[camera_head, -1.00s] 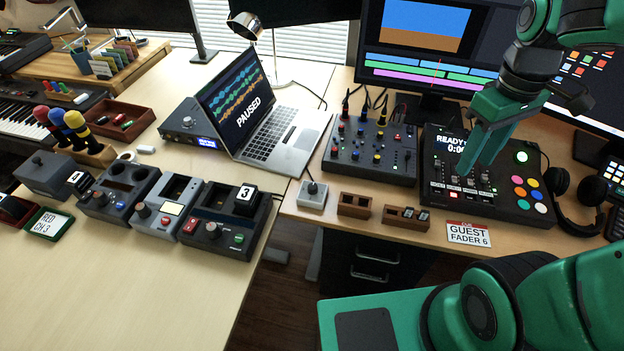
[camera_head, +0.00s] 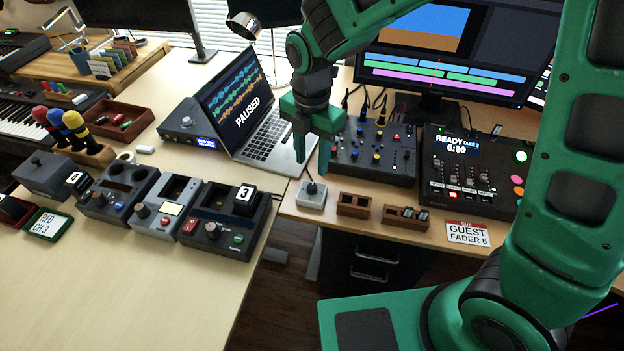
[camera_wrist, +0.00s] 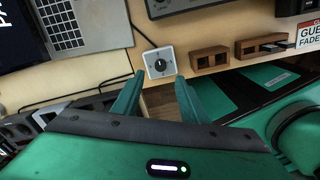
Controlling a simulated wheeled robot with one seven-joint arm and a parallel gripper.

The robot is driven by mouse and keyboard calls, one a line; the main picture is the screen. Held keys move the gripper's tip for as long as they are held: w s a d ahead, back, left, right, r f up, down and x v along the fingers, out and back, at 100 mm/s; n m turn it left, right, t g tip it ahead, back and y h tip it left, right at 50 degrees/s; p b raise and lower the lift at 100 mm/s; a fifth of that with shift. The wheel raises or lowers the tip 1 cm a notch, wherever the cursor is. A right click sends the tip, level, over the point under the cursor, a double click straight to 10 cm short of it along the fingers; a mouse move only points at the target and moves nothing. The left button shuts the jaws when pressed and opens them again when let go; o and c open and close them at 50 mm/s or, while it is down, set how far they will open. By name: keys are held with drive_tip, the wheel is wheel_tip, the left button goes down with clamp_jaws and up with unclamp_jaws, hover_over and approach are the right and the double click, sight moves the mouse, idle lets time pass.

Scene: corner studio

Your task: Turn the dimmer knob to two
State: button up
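A small pale square box with a round black knob (camera_wrist: 159,63), which looks like the dimmer, sits near the front edge of the right desk. In the head view the same knob (camera_head: 312,188) shows just below my gripper. The marks around it are too small to read. My gripper (camera_head: 311,168) is open and empty, pointing down above and slightly behind the box. In the wrist view its two fingers (camera_wrist: 160,80) are spread, with the knob ahead between their tips. I see no contact with the knob.
Close by stand the laptop (camera_head: 290,140), a mixer with several knobs (camera_head: 345,163) and two small wooden holders (camera_head: 353,205) (camera_head: 392,216). A cable runs from the box in the wrist view. A gap separates the two desks.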

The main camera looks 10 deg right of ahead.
sight(312, 186)
wheel_tip(312, 186, down, 8)
drive_tip(key=shift+f, duration=0.2)
drive_tip(key=shift+c, duration=0.3)
clamp_jaws()
